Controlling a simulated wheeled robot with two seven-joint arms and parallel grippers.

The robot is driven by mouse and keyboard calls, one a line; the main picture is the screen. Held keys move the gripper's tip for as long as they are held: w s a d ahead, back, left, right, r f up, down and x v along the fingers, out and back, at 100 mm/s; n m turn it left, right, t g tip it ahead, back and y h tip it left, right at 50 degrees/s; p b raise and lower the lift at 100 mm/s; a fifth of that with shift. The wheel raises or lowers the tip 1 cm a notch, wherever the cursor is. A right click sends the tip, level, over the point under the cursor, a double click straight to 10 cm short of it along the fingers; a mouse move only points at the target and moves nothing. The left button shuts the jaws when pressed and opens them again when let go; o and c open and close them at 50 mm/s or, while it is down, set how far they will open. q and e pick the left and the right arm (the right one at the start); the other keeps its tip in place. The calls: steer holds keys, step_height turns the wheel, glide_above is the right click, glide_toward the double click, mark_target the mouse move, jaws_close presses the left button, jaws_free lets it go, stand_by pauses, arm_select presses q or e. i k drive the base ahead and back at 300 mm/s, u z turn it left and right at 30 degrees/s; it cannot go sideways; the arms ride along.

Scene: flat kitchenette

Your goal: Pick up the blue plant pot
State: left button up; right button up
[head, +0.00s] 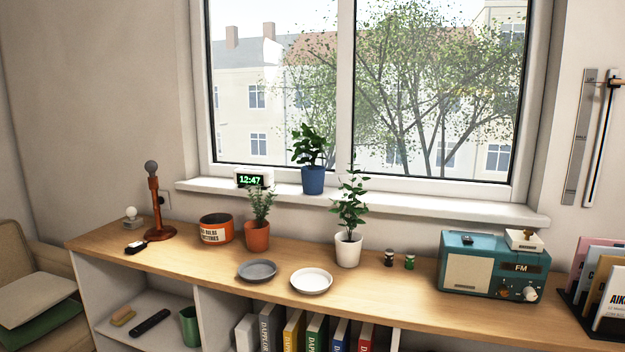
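The blue plant pot (313,181) stands upright on the white window sill (400,201), left of the window's middle bar. A leafy green plant grows in it. A terracotta pot (257,236) and a white pot (348,250), each with a plant, stand lower on the wooden shelf top in front of the sill. The top of the white pot's plant rises close to the right of the blue pot. Neither of my grippers shows in the head view.
The wooden shelf top (400,283) holds a grey plate (257,270), a white plate (311,281), an orange tin (215,229), a lamp (155,200), two small jars and a teal radio (490,265). A digital clock (250,180) sits left of the blue pot. The sill's right part is clear.

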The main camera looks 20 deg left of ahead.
mark_target(312, 176)
steer(key=u, duration=0.15)
steer(key=k, duration=0.95)
steer(key=u, duration=2.15)
steer(key=i, duration=1.95)
steer(key=z, duration=1)
steer(key=i, duration=1)
steer(key=z, duration=1)
